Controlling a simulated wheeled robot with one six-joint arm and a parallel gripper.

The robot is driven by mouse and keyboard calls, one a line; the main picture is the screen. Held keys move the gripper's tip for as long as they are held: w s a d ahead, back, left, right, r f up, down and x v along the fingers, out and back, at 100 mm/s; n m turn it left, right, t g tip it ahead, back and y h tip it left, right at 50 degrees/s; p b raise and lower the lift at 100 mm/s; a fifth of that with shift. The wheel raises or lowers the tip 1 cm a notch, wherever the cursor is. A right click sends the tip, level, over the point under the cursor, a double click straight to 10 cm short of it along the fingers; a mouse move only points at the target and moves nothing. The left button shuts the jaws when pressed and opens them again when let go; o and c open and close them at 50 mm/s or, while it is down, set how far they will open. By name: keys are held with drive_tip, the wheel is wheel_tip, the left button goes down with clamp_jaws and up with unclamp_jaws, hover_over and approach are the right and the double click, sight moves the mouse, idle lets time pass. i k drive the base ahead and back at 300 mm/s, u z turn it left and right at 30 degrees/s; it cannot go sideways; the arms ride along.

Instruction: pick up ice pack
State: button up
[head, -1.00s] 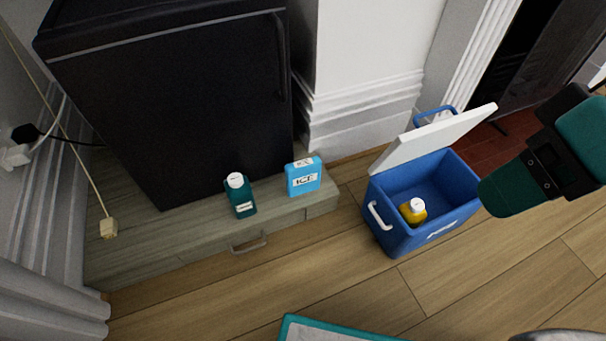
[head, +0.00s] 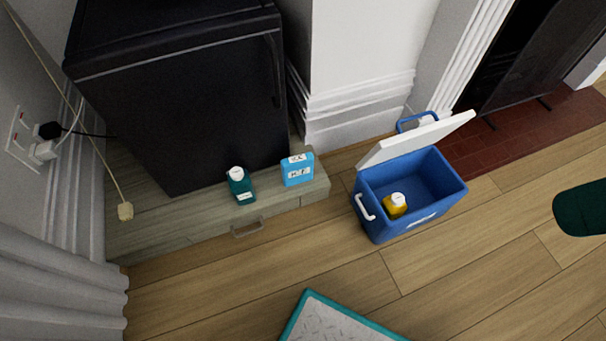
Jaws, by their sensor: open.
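The ice pack (head: 298,172) is a light blue block with a white cap-like top and a white label. It stands upright on a low grey-wood drawer unit (head: 170,222), near the unit's right end and in front of the black fridge. My gripper is not in view.
A teal bottle (head: 241,187) with a white cap stands left of the ice pack. A blue cooler (head: 405,229) with its white lid open holds a yellow bottle (head: 394,206). A teal-edged mat (head: 335,322) lies at the bottom. Wood floor between is clear.

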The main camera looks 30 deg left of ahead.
sight(299, 169)
drive_tip(key=k, duration=0.45)
drive_tip(key=u, duration=1.05)
drive_tip(key=i, duration=0.95)
